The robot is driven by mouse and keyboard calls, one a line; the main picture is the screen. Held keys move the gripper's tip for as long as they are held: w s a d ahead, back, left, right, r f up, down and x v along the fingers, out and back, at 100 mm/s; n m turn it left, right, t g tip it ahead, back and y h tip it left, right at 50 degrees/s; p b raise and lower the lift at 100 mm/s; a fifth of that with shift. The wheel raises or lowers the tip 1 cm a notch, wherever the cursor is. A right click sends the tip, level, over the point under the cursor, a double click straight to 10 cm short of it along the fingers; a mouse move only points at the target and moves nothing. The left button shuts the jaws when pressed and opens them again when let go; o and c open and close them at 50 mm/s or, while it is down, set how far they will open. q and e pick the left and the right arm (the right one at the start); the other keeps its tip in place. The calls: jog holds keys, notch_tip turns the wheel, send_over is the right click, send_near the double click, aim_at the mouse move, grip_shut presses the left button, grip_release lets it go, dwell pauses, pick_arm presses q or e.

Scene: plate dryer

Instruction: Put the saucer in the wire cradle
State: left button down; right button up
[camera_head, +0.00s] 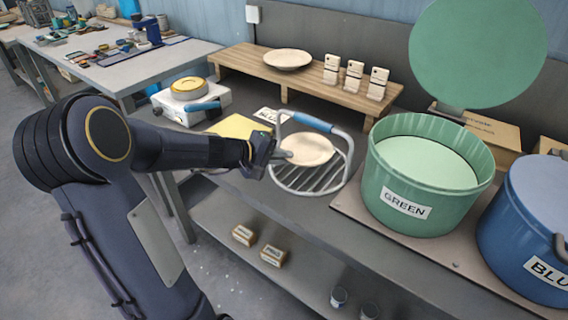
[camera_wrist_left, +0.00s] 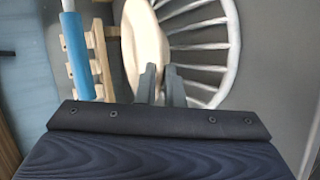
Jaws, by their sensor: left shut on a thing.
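The cream saucer (camera_head: 310,148) is at the wire cradle (camera_head: 343,165), in front of its bars in the head view. My left gripper (camera_head: 284,154) is shut on the saucer's near-left edge. In the left wrist view, the gripper's fingers (camera_wrist_left: 161,84) pinch the rim of the saucer (camera_wrist_left: 143,42), which appears narrow and steeply angled, with the white bars of the cradle (camera_wrist_left: 205,45) beside and behind it. I cannot tell whether the saucer touches the bars. The cradle has a blue handle grip (camera_head: 312,122). My right gripper is out of view.
A wooden riser (camera_head: 238,63) behind bears a cream plate (camera_head: 288,59) and several small white tagged blocks. A green bin (camera_head: 428,175) with its round lid (camera_head: 477,50) raised and a blue bin (camera_head: 530,230) stand right. A yellow sheet (camera_head: 238,127) and white scale-like device (camera_head: 190,103) lie left.

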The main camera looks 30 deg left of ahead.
aim_at(284, 177)
pick_arm(q)
jog(key=shift+w+d+f, duration=0.1)
jog(key=shift+w+d, duration=0.05)
jog(key=shift+w, duration=0.1)
notch_tip(284, 177, down, 3)
jog(key=shift+f, duration=0.2)
jog(key=shift+b, duration=0.3)
jog(key=shift+f, duration=0.15)
jog(key=c, duration=1.6)
grip_release()
jog(key=shift+o, duration=0.2)
